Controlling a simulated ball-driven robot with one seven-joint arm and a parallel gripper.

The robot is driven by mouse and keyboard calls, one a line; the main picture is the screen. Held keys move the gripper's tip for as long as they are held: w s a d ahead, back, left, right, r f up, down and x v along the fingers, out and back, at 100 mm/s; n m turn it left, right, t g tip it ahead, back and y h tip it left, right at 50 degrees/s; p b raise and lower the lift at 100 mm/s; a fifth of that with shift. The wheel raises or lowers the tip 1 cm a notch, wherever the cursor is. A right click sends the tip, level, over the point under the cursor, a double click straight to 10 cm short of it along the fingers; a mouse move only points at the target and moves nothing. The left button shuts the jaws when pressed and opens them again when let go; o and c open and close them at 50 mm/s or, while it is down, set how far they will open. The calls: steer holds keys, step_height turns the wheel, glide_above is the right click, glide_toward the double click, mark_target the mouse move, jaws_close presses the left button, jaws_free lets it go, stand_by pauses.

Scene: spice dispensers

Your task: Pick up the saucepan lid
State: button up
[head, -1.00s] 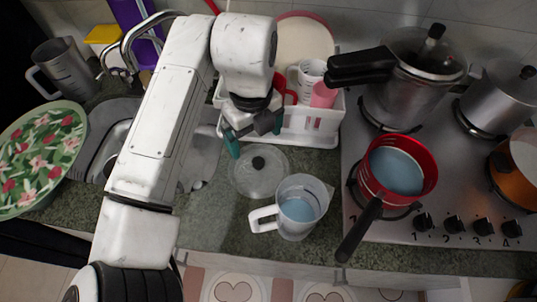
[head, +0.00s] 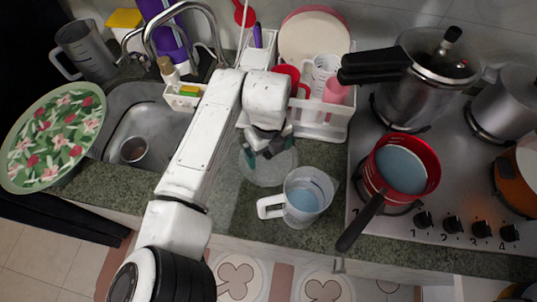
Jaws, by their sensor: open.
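The saucepan lid (head: 268,171) is a round, see-through disc lying on the green stone counter between the sink and the measuring jug. Its dark knob, seen a second ago, is now hidden behind my gripper. My gripper (head: 262,156) is over the lid, with its greenish fingers apart around the middle of it. From this view I cannot tell whether the fingers touch the knob.
A clear measuring jug (head: 304,197) stands close to the right of the lid. A white dish rack (head: 336,128) with cups is behind it. A red saucepan (head: 402,166) sits on the stove (head: 372,234), its handle pointing to the front. The sink (head: 165,124) is at left.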

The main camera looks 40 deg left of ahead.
steer(key=shift+c, duration=0.3)
steer(key=shift+s+d+f, duration=0.1)
steer(key=shift+f, duration=0.1)
jaws_close()
stand_by(0.3)
